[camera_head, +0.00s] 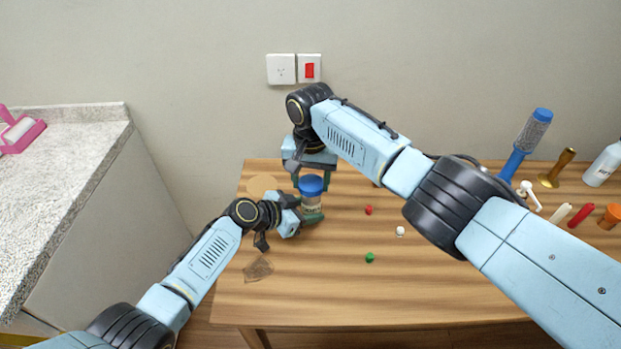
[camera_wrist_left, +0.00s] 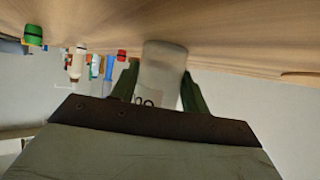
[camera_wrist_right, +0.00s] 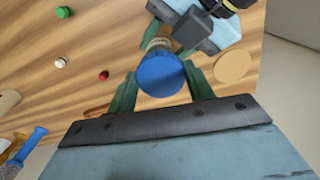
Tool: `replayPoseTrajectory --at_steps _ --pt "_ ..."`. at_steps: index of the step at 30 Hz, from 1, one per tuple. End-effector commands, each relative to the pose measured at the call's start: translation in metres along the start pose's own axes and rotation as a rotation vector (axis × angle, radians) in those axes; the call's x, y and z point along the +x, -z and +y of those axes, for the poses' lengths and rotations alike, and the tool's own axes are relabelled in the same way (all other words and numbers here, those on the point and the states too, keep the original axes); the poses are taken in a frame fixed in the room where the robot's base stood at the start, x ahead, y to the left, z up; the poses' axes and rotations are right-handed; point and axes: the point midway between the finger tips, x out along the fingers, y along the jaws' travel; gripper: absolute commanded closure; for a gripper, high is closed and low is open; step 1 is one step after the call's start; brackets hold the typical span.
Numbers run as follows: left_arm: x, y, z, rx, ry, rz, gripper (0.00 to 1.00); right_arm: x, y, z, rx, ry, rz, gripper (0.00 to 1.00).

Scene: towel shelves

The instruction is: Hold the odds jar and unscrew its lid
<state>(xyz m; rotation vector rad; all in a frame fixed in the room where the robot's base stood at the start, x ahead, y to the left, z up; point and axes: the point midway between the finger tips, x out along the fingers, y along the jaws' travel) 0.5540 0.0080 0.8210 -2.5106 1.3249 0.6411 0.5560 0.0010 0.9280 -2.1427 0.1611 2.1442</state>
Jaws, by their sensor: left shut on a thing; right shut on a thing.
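My left gripper (camera_head: 308,216) is shut on the jar's body, low down. In the left wrist view the body (camera_wrist_left: 163,68) sits between its green fingers, with some lettering partly visible. My right gripper (camera_wrist_right: 160,78) comes from above and is shut on the lid, which fills the gap between its fingers in the right wrist view. The lid sits on top of the jar; I cannot tell how tight it is.
A red (camera_head: 369,209), a white (camera_head: 400,231) and a green (camera_head: 370,257) small piece lie right of the jar. A tan disc (camera_head: 262,185) and a brown patch (camera_head: 258,269) lie left. A blue brush (camera_head: 525,142) and several items stand far right. The table's front middle is clear.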

Motion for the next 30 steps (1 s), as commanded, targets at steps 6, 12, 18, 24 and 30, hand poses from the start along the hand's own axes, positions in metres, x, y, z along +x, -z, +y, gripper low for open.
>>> replayPoseTrajectory --at_steps 6,12,18,24,30 --pt "-0.0003 0.0000 -0.0007 -0.001 0.001 0.000 0.67 0.0006 -0.0004 0.0011 -0.149 -0.001 -0.002 0.76" --pt "-0.0003 0.0000 -0.0008 -0.001 0.002 0.000 0.67 0.0005 -0.0003 0.0012 -0.154 -0.002 -0.001 0.76" --pt "-0.0004 0.0000 -0.0010 -0.001 0.002 0.000 0.67 0.0007 -0.0002 0.0016 -0.249 -0.001 -0.001 0.76" --pt "-0.0004 0.0000 -0.0010 -0.001 0.002 0.000 0.67 0.0005 0.0001 0.0022 -0.404 -0.001 -0.001 0.76" --pt "-0.0005 0.0000 -0.0010 -0.001 0.002 0.000 0.67 0.0005 0.0002 0.0024 -0.415 -0.002 -0.001 0.76"
